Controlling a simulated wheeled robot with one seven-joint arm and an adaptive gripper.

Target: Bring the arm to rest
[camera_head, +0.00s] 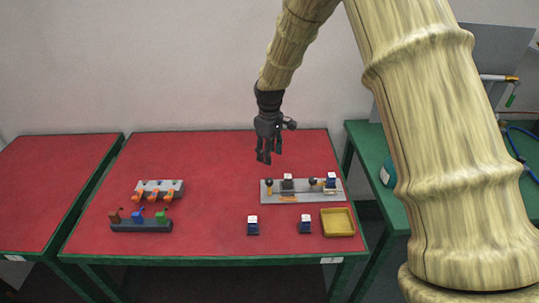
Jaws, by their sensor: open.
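My gripper (268,157) hangs from my arm above the back middle of the red-topped table (205,210). It points down, and its fingers look apart with nothing between them. A grey plate (267,198) carrying small dark-and-white parts and black-knobbed pegs lies to the right of and nearer than the gripper. My arm comes in from the upper right and covers much of the right side of the view.
Two small blue-and-white blocks (253,226) (305,224) and a yellow tray (338,223) stand at the front right. A grey rack with orange parts (158,188) and a dark rack with coloured pieces (141,225) are at left. A green table (365,135) stands right.

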